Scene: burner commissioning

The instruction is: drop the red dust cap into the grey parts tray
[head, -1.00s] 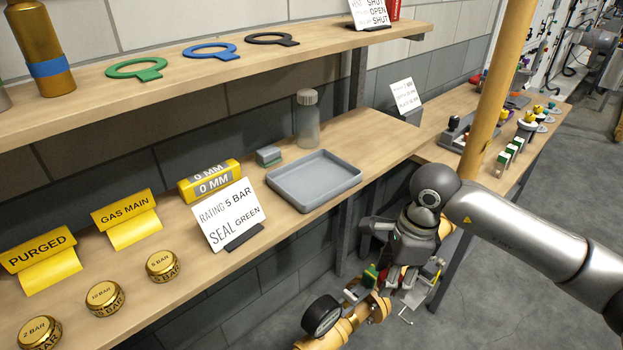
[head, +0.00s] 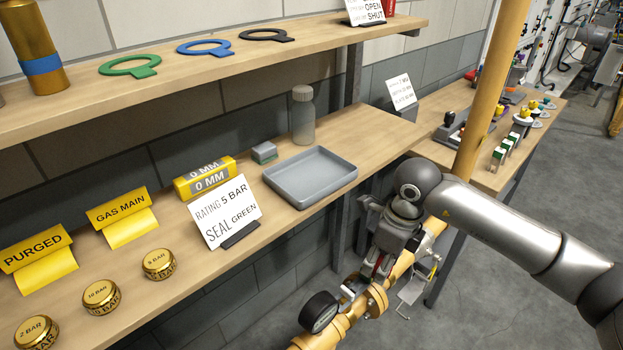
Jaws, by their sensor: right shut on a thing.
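The grey parts tray (head: 309,201) lies on the lower wooden shelf, right of its middle, and looks empty. My right gripper (head: 378,269) points down beside the yellow pipe, lower and to the right of the tray. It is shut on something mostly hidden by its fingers. A small red patch between the fingers appears to be the red dust cap (head: 377,265); its shape cannot be made out. My left gripper is not in view.
A rating card (head: 223,211), a yellow 0 MM block (head: 204,178), a small grey-green block (head: 264,153) and a bottle (head: 303,116) stand around the tray. A black gauge (head: 320,312) sits on the pipe below the gripper. An upright yellow pipe (head: 491,90) stands right.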

